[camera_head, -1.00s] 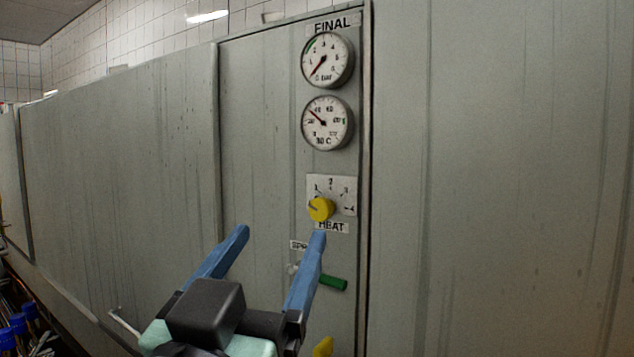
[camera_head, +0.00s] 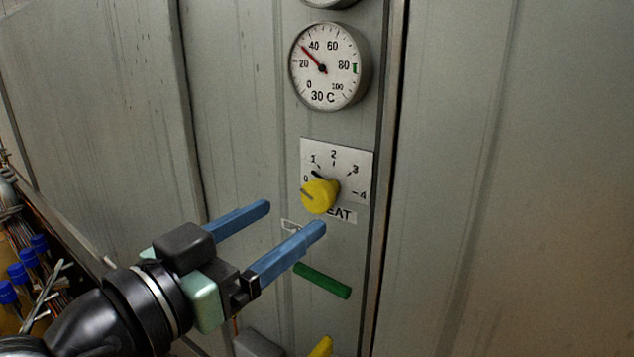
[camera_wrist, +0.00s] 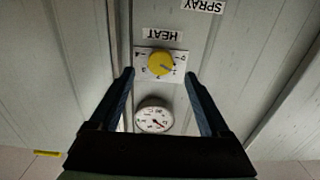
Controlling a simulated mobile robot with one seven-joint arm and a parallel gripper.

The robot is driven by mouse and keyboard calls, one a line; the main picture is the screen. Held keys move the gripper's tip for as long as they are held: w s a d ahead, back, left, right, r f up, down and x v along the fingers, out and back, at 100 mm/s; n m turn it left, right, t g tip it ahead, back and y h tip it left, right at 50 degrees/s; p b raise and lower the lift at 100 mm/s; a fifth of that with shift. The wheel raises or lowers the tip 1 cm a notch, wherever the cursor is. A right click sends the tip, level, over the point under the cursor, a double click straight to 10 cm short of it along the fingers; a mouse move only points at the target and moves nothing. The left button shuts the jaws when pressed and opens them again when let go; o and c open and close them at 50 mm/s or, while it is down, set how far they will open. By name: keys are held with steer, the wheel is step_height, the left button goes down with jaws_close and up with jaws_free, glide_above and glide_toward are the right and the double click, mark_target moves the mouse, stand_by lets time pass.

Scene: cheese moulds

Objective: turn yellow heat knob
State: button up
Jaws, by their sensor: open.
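The yellow heat knob (camera_head: 319,195) sits on a white dial plate (camera_head: 357,166) marked 0 to 4, above the HEAT label (camera_head: 343,215). Its dark pointer is near 1. My gripper (camera_head: 292,218) has two blue fingers, open and empty. In the head view the fingertips are below and left of the knob, apart from it. In the wrist view, which is upside down, the knob (camera_wrist: 161,63) shows between and beyond the fingertips of my gripper (camera_wrist: 159,75).
A round temperature gauge (camera_head: 328,66) is above the dial plate, its red needle between 20 and 40. A green handle (camera_head: 322,280) is below the knob, near the fingers. A yellow part (camera_head: 321,347) is lower down. Blue-capped items (camera_head: 22,272) stand at lower left. The right panel is bare.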

mark_target(313, 201)
steer(key=p+x, duration=0.2)
steer(key=x, duration=0.4)
steer(key=shift+w+d+r, duration=0.1)
steer(key=shift+d, duration=0.05)
steer(key=shift+w+d, duration=0.35)
steer(key=shift+w, duration=0.25)
jaws_close()
